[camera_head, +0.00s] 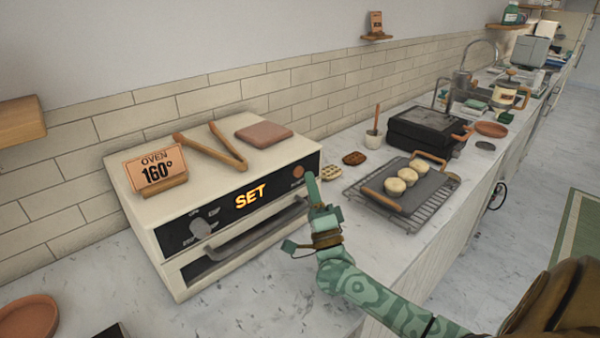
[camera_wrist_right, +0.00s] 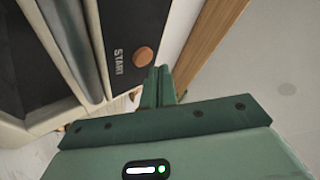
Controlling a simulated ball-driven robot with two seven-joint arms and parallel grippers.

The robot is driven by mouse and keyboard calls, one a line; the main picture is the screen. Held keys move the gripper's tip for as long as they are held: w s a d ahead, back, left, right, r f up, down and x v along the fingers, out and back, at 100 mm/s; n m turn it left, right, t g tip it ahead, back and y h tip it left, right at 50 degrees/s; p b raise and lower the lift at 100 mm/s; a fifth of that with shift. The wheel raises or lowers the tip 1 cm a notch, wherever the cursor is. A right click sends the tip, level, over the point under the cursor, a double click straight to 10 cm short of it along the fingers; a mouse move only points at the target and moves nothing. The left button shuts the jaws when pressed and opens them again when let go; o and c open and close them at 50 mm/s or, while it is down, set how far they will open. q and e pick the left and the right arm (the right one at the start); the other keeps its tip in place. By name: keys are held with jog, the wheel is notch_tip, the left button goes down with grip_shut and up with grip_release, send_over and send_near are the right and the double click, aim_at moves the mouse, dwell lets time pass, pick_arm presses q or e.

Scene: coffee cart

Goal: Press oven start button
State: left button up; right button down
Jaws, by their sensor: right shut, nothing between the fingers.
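The oven (camera_head: 170,225) is a cream box on the counter with a black front panel. Its display (camera_head: 250,196) reads "SET" in glowing letters. The round copper start button (camera_head: 298,172) sits at the right end of the panel, and in the right wrist view the button (camera_wrist_right: 144,57) stands beside the word "START". My right gripper (camera_head: 311,182) is shut and empty, its fingertips close to the button. In the wrist view the fingertips (camera_wrist_right: 159,72) are just below and right of the button; I cannot tell whether they touch. My left gripper is not in view.
Tongs (camera_head: 212,150), an "OVEN 160°" sign (camera_head: 156,170) and a flat pinkish block (camera_head: 264,135) lie on the oven. An oven handle (camera_head: 255,232) runs below the panel. A rack (camera_head: 402,217) with a tray of buns and a black grill (camera_head: 427,135) stand to the right.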

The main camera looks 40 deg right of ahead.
jog(key=shift+w, duration=0.15)
jog(key=shift+w, duration=0.25)
jog(key=shift+w, duration=0.35)
dwell(0.8)
jog(key=shift+s, duration=0.15)
dwell(0.3)
jog(key=shift+s+p, duration=0.3)
jog(key=shift+s, duration=0.35)
